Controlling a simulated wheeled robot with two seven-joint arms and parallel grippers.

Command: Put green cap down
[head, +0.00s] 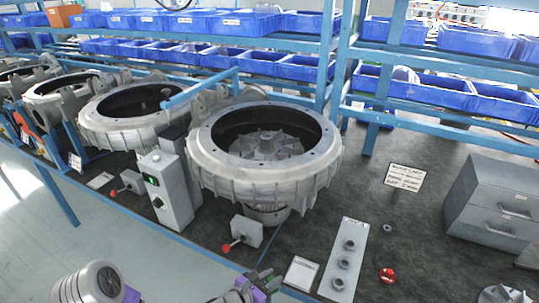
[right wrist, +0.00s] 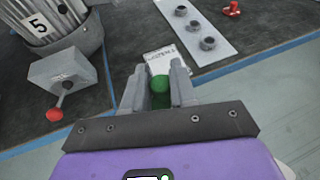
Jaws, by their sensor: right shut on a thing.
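The green cap (right wrist: 158,84) sits between the two grey fingers of my right gripper (right wrist: 159,88) in the right wrist view, and the fingers are shut on it. Only the upper part of the cap shows clearly; the fingers hide its sides. In the head view my right gripper (head: 262,277) shows at the bottom edge, near the bench's front edge and a small white label card (head: 300,273). The same card lies just beyond the fingertips in the right wrist view (right wrist: 163,59).
A white plate (head: 335,285) with grey rings lies right of the card, with a red part (head: 387,275) beyond it. A switch box (head: 247,232) with a red-tipped lever stands left, before the large blower housing (head: 205,172). Dark mat is clear around the small washer (head: 387,227).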

